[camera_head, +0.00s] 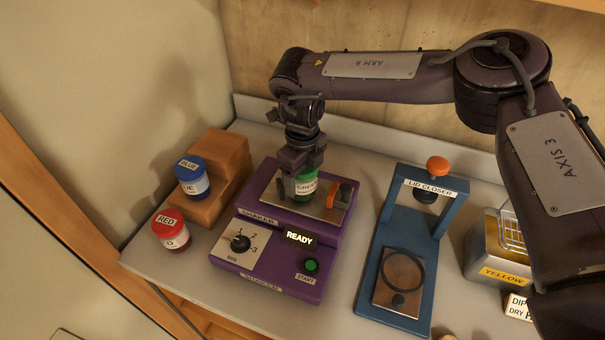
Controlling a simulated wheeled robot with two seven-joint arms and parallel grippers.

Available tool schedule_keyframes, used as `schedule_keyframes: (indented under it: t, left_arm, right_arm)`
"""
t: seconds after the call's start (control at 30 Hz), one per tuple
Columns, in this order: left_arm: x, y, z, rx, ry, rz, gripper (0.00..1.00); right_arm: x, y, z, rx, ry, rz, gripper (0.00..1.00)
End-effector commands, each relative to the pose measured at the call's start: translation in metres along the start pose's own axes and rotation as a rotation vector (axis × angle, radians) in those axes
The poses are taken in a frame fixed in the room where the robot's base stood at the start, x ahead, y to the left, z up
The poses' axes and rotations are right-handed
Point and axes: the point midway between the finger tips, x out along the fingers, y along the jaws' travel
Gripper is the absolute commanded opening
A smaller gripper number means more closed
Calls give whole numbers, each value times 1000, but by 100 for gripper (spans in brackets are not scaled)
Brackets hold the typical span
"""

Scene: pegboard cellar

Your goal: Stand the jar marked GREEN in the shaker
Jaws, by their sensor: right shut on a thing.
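The jar marked GREEN (306,187) has a white label and a green body. It is upright over the metal plate of the purple shaker (262,222); I cannot tell whether its base touches the plate. My right gripper (300,172) comes from above and is shut on this jar, hiding its top. The shaker's front shows a READY display, a dial marked 1, 2, 3 and a green START button (311,265). An orange clamp part (333,193) stands right of the jar on the plate. My left gripper is not in view.
A jar marked BLUE (192,177) sits on a brown stepped block (228,158), with a jar marked RED (171,232) in front. Right of the shaker stands the blue lid closer (413,242), then a yellow-labelled metal container (497,262). A wall is behind.

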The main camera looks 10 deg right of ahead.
Motion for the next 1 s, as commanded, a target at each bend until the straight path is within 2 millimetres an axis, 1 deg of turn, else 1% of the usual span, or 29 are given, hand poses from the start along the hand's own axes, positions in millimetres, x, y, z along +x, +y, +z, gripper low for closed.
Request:
schedule_keyframes:
  t: [0.17,0.2,0.33,0.57,0.67,0.73,0.87,1.0]
  left_arm:
    - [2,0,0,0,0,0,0]
    - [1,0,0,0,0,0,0]
    - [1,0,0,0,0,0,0]
    - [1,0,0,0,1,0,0]
    - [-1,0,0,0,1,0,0]
    - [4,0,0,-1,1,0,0]
    - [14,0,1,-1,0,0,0]
    - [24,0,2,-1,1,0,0]
  right_arm:
    - [3,0,0,0,-1,0,32]
    - [2,0,0,-1,0,0,71]
    - [2,0,0,-1,0,0,87]
    - [2,0,0,-1,0,0,87]
    - [-2,0,0,-1,-1,0,87]
    - [-6,0,1,-1,-2,0,87]
    - [-27,-1,1,0,-5,-2,87]
    - [-58,0,2,-1,-5,-2,87]
